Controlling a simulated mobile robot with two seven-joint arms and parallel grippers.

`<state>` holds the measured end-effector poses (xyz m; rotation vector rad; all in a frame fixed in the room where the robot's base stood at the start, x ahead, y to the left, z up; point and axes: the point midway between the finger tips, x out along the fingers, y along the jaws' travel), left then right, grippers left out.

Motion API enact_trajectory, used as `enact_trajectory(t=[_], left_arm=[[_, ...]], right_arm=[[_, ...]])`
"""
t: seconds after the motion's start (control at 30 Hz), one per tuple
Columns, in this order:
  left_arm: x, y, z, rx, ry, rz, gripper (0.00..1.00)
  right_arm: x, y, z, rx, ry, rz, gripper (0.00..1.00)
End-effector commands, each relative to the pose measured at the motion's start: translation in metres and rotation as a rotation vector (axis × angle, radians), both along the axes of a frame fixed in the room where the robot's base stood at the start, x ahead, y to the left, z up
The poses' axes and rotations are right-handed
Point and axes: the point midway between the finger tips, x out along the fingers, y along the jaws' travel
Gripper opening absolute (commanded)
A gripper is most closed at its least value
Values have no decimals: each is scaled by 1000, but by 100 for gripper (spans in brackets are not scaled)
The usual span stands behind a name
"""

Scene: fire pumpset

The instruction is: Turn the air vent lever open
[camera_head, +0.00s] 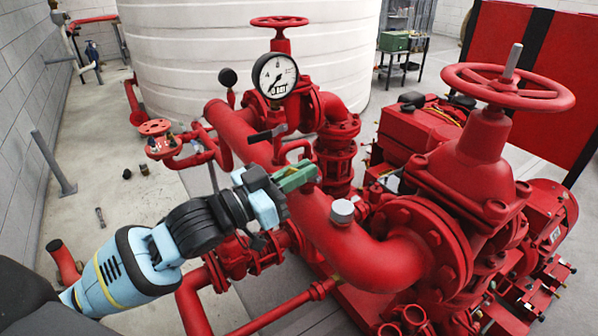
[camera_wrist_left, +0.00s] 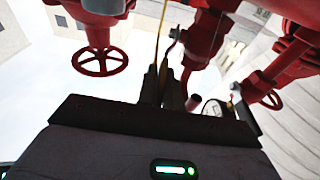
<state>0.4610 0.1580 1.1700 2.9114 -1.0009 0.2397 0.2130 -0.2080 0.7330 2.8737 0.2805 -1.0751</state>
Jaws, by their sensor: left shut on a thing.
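My left gripper (camera_head: 300,178) reaches in from the left, over the large red pipe, with its green fingertips close to the pipe's upper side. It is shut on a small part at the pipe, which I take to be the air vent lever; the fingers hide most of it. In the left wrist view the dark fingers (camera_wrist_left: 165,85) are close together, with a thin yellowish strip between them. A dark flat handle (camera_head: 267,134) stands beyond the gripper, below the pressure gauge, apart from the fingers. My right gripper is not in view.
The pressure gauge (camera_head: 275,76) stands behind the gripper. A large red handwheel valve (camera_head: 508,88) is at the right. A silver-capped fitting (camera_head: 342,211) sits on the pipe just right of the fingers. A small red handwheel (camera_head: 154,127) is at the left. Open floor lies further left.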

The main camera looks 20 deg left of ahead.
Motion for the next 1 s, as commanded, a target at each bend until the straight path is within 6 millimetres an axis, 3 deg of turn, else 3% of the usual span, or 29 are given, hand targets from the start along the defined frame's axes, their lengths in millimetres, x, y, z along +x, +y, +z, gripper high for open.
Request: enact_trajectory(t=[0.03, 0.2, 0.57, 1.0], left_arm=[[0, 0, 0, 0, -1, 0, 8], [0, 0, 0, -1, -1, 0, 29], [-3, 3, -2, 0, 1, 0, 29], [-45, 36, -13, 1, 5, 2, 29]], right_arm=[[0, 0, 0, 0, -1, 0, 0], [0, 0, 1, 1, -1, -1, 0], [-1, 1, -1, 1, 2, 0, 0], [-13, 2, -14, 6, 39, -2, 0]])
